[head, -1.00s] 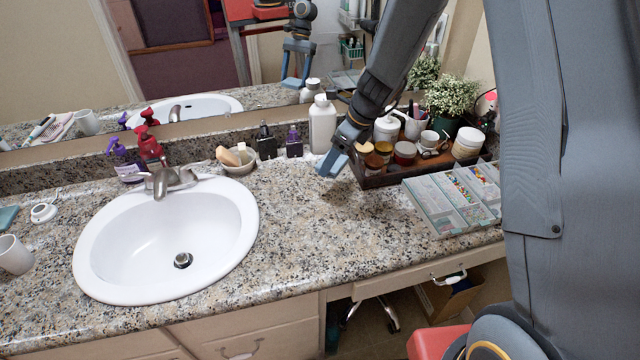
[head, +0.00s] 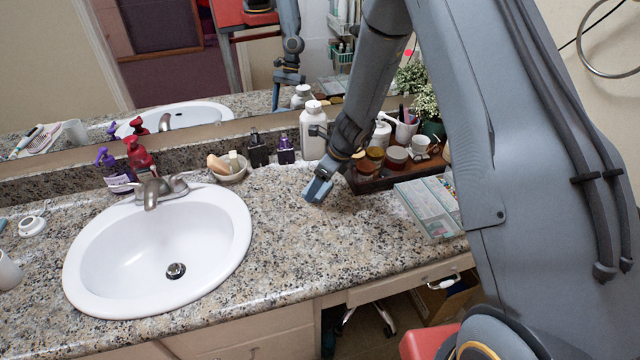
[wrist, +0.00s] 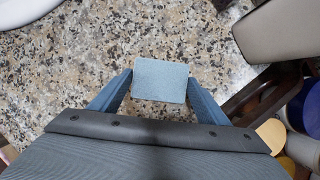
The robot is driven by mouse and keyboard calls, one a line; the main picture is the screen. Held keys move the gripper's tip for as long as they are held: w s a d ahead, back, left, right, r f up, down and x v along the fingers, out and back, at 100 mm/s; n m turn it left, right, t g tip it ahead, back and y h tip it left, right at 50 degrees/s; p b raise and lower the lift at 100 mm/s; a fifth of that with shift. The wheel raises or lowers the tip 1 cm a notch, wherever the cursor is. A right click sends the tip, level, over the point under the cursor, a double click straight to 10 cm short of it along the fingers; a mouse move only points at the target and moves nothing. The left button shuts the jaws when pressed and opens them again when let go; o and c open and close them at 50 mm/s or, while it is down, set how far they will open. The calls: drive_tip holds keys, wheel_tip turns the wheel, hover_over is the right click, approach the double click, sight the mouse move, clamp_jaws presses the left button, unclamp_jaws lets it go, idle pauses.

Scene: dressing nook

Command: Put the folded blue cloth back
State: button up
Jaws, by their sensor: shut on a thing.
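The folded blue cloth (wrist: 160,80) shows in the wrist view as a small flat blue-grey rectangle between my fingertips. My gripper (wrist: 160,92) is shut on it. In the head view my gripper (head: 318,190) is over the granite counter (head: 285,230), just left of the dark tray and in front of the white bottle. The cloth is hard to tell from the blue fingers there. I cannot tell whether the cloth touches the counter. A sliver of a teal item (head: 2,224) shows at the far left edge.
A dark tray (head: 372,189) of jars stands right of my gripper, with a clear compartment box (head: 428,208) in front. A white bottle (head: 313,130) stands behind. The sink (head: 165,250) is left. Bare counter lies between sink and tray.

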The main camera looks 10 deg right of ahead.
drive_tip(key=shift+f, duration=0.2)
drive_tip(key=o, duration=1)
drive_tip(key=shift+r, duration=0.15)
drive_tip(key=shift+r, duration=0.3)
drive_tip(key=b+v, duration=0.1)
drive_tip(key=v, duration=1)
drive_tip(key=s+d+r+n+h, duration=0.1)
drive_tip(key=s+d+r+n, duration=0.1)
drive_tip(key=s+n, duration=0.6)
drive_tip(key=s+d+r+n+g+h, duration=0.1)
drive_tip(key=s+d+n, duration=0.3)
drive_tip(key=s+n, duration=0.4)
drive_tip(key=s+d+r+n+h, duration=0.1)
drive_tip(key=s+d+r+n, duration=0.2)
drive_tip(key=s+n, duration=0.5)
drive_tip(key=shift+s+r+n+g+h, duration=0.3)
drive_tip(key=shift+s+r+n+h, duration=0.1)
drive_tip(key=shift+s+r, duration=0.05)
